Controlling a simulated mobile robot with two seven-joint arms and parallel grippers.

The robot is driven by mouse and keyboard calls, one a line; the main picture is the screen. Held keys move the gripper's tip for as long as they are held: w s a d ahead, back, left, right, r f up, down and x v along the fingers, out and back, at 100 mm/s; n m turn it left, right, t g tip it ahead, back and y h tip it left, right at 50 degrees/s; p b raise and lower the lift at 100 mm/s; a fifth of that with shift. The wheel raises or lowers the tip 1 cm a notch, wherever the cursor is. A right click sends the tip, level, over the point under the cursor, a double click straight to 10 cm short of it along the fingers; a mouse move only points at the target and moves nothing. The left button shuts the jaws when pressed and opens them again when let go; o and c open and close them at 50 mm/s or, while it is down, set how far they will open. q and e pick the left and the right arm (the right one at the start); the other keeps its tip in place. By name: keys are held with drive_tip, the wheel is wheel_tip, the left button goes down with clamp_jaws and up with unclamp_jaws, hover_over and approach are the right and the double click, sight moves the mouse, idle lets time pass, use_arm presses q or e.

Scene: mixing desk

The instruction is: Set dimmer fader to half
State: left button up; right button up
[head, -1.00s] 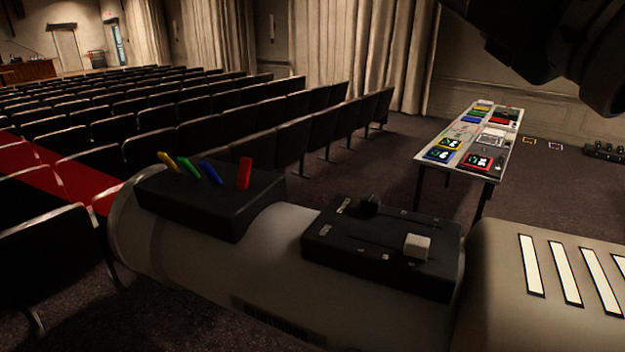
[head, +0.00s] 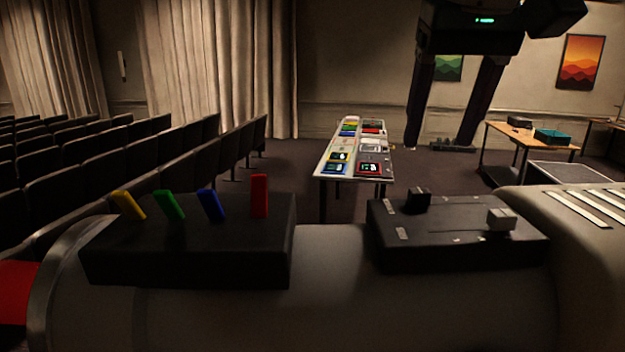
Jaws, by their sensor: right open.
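A low black fader box (head: 455,252) sits on the grey console at centre right. My left gripper is not in view.
A second black box (head: 187,262) with yellow, green, blue and red levers stands to the left on the console. White strips (head: 585,208) lie at the right. Behind are a long table (head: 352,150) with coloured items, a wooden desk (head: 530,137) and rows of seats.

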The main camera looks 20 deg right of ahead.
sight(420, 191)
drive_tip(key=p+x, duration=0.4)
drive_tip(key=x, duration=0.4)
drive_tip(key=shift+f, duration=0.15)
drive_tip(key=shift+w+f, duration=0.1)
drive_tip(key=shift+f, duration=0.3)
drive_tip(key=shift+c, duration=0.4)
clamp_jaws()
idle(0.4)
